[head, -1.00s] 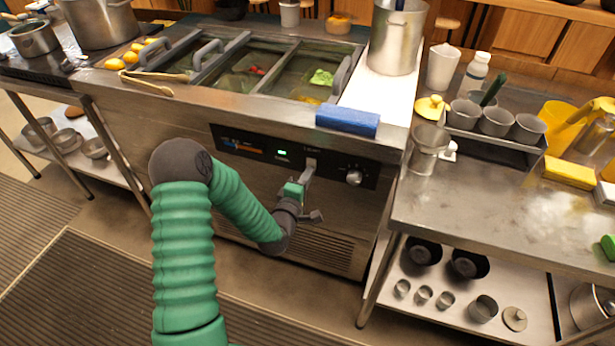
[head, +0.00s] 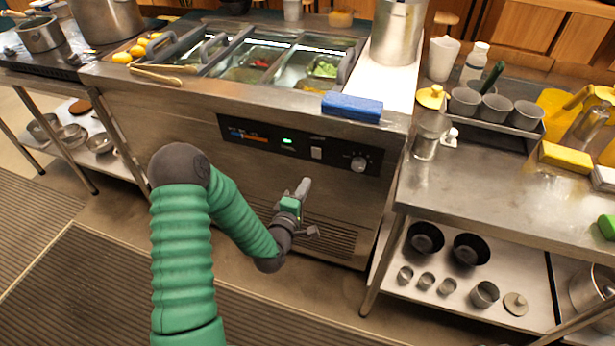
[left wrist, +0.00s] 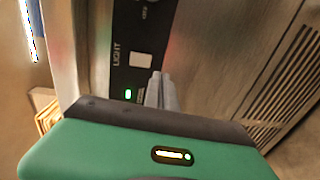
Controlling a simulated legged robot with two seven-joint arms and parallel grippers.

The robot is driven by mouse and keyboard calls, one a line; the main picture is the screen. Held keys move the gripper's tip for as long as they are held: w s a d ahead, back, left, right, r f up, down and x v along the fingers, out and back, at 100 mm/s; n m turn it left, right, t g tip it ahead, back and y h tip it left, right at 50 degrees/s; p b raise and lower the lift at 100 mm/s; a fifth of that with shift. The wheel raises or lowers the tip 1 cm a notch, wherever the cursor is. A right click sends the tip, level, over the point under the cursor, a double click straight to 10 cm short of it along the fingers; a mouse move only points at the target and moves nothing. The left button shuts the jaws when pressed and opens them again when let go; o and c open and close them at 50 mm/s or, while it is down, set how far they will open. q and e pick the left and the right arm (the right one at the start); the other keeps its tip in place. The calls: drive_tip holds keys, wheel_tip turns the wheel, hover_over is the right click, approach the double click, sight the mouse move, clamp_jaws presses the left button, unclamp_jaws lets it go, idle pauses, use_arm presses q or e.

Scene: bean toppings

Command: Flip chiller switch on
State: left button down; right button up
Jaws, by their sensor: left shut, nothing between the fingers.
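The chiller counter (head: 165,120) stands ahead, with a dark control panel (head: 340,155) on its front. The panel has a lit green indicator (head: 287,141), a pale square switch (head: 316,153) and a round knob (head: 358,162). In the left wrist view the pale switch (left wrist: 140,60) has the label LIGHT beside it, and the green indicator (left wrist: 127,94) is lit. My left gripper (head: 304,186) is shut and empty, below the switch and apart from it. Its fingers (left wrist: 162,88) also show in the wrist view, partly hiding the panel. My right gripper is not in view.
A blue block (head: 352,107) lies on the counter edge above the panel. Tongs (head: 155,74) lie at the upper left. A steel side table (head: 470,200) with cups stands at the right. The space before the counter's front is clear.

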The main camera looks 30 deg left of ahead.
use_arm(q)
drive_tip(key=v, duration=0.3)
drive_tip(key=f+v, duration=0.1)
drive_tip(key=v, duration=0.1)
drive_tip(key=shift+s+r, duration=0.1)
drive_tip(key=shift+s, duration=0.2)
